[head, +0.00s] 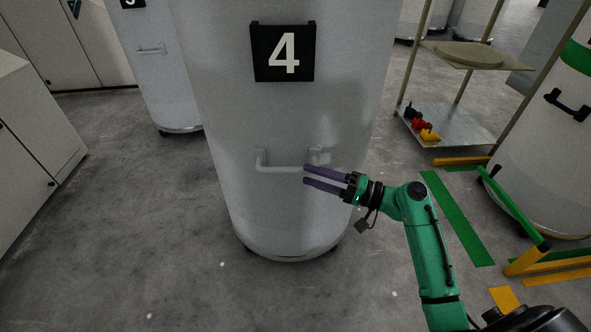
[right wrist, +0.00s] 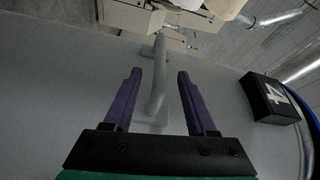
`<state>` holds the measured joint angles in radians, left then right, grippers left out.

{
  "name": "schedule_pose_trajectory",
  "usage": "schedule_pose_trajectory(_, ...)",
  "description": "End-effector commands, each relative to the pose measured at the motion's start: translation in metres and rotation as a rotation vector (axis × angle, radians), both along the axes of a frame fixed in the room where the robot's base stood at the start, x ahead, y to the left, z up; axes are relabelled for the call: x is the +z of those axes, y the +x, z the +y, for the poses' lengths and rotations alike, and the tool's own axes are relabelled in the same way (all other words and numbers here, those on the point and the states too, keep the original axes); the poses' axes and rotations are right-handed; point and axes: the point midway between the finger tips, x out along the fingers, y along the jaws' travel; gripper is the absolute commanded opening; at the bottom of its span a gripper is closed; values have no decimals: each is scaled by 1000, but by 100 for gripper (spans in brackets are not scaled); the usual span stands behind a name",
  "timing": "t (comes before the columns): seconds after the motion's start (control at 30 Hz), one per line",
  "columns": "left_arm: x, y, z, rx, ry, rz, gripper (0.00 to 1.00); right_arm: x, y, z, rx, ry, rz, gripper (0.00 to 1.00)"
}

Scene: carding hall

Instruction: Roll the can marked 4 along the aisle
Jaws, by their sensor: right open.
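The can marked 4 (head: 290,120) is a tall pale grey cylinder standing upright in the middle of the head view. It has a black plate with a white 4 (head: 284,52) and, below it, a light bar handle (head: 282,168). My right gripper (head: 306,175) is open at the right part of the handle, its purple fingers pointing left. In the right wrist view, the handle (right wrist: 158,80) runs between the two open fingers (right wrist: 155,90), with a gap visible on either side. I cannot tell whether a finger touches it. My left gripper is not in view.
Another can (head: 165,75) stands behind at left, near white cabinets (head: 25,130). At right are a shelf trolley (head: 455,125), a can with a green band (head: 545,140), and green and yellow rails (head: 520,215). Grey floor (head: 130,230) is open left of can 4.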

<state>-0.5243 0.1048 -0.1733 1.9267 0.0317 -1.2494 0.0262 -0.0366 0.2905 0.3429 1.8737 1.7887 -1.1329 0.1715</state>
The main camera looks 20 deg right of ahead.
Motion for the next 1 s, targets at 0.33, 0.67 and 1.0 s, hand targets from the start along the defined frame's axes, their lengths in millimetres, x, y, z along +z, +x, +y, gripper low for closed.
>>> schedule_pose_trajectory(0.33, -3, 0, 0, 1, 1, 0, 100, 4, 34, 42, -1, 2, 0, 57)
schedule_pose_trajectory(0.67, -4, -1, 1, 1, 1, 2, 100, 4, 36, 45, -1, 0, 1, 53)
schedule_pose_trajectory(1.0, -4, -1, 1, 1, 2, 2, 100, 3, 36, 44, -1, 0, 1, 0)
